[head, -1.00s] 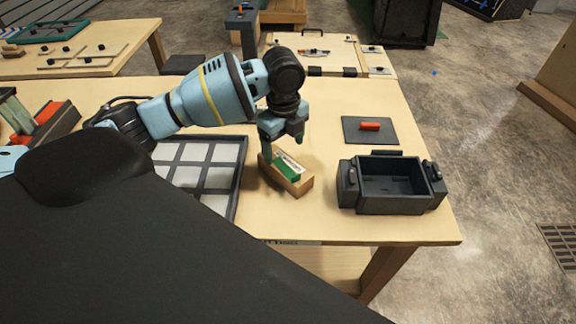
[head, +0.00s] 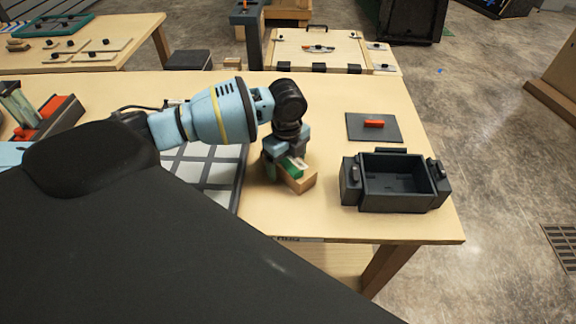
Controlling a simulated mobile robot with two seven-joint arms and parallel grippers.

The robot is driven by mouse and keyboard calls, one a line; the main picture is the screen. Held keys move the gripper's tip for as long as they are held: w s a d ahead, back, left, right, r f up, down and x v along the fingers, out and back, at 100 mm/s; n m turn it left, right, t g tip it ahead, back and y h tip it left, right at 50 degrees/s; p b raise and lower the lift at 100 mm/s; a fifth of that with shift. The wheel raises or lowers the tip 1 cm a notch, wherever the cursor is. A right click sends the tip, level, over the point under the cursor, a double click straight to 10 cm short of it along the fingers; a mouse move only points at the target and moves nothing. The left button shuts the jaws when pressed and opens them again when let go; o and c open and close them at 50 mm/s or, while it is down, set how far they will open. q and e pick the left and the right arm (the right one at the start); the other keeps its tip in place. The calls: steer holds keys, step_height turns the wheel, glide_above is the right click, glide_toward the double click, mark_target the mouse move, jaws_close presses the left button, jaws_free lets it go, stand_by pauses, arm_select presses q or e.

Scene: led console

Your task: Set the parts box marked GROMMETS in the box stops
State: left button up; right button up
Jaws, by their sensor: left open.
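A small tan box (head: 301,184) with a green and white top lies slanted on the table; its lettering is too small to read, so I cannot tell if it says GROMMETS. My left gripper (head: 283,170) is open, pointing down at the box's left end and hiding part of it. I cannot tell whether the fingers touch it. My right gripper is not in view. I cannot clearly pick out the box stops.
A dark open bin (head: 394,185) with side blocks stands to the right near the table's corner. Behind it lies a dark plate with a red handle (head: 373,124). A grey-squared tray (head: 222,172) is left of the gripper. Bare tabletop (head: 340,100) lies behind the gripper.

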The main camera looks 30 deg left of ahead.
arm_select(q)
steer(key=c, duration=1.2)
steer(key=shift+r, duration=0.2)
steer(key=shift+c, duration=0.2)
steer(key=shift+r, duration=1.35)
steer(key=shift+s+r, duration=0.1)
steer(key=shift+r, duration=0.2)
steer(key=s+a, duration=0.1)
steer(key=s, duration=0.4)
steer(key=s+a+r, duration=0.1)
steer(key=s, duration=0.4)
steer(key=s+a, duration=0.1)
steer(key=s, duration=0.4)
steer(key=shift+s+a+r+p, duration=0.15)
steer(key=shift+s+a+p, duration=0.05)
steer(key=shift+a+p, duration=0.2)
